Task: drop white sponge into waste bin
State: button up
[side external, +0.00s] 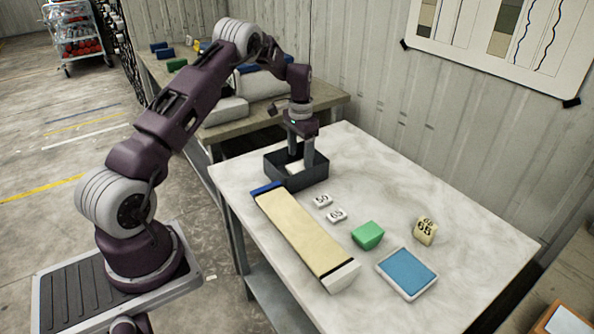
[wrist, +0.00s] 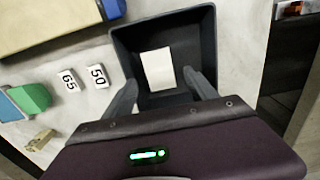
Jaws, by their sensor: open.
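The waste bin is a dark, open-topped square box (side external: 312,176) at the far left of the table; it also shows in the wrist view (wrist: 207,40). The white sponge (wrist: 157,68) lies inside the bin, seen from above in the wrist view. In the side external view it shows as a small white patch (side external: 295,166) between my fingers. My gripper (side external: 301,164) is over the bin with its fingers pointing down into the opening. In the wrist view its fingers (wrist: 160,75) are spread apart on either side of the sponge, with gaps between.
A long cream core liner (side external: 302,232) with blue and white ends lies in front of the bin. The table's back right is clear.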

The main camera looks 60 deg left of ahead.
jog(key=s+d+r+t, duration=0.1)
jog(key=d+r, duration=0.2)
jog(key=r, duration=0.5)
jog(key=d+r, duration=0.2)
jog(key=r, duration=0.5)
jog(key=s+d+r+t, duration=0.2)
jog(key=s+d+r, duration=0.5)
jog(key=d+r, duration=0.4)
jog(key=s+d+r+t, duration=0.1)
jog(key=s+d+r, duration=0.1)
jog(key=s+d, duration=0.3)
jog(key=s+d+r, duration=0.2)
jog(key=s+d, duration=0.1)
jog(key=s, duration=0.4)
jog(key=s+d+f, duration=0.1)
jog(key=s+f, duration=0.1)
jog(key=s, duration=0.4)
jog(key=s+d+f+t, duration=0.1)
jog(key=s+d, duration=0.1)
jog(key=s, duration=0.4)
jog(key=shift+d+f+t, duration=0.3)
jog(key=shift+f, duration=0.05)
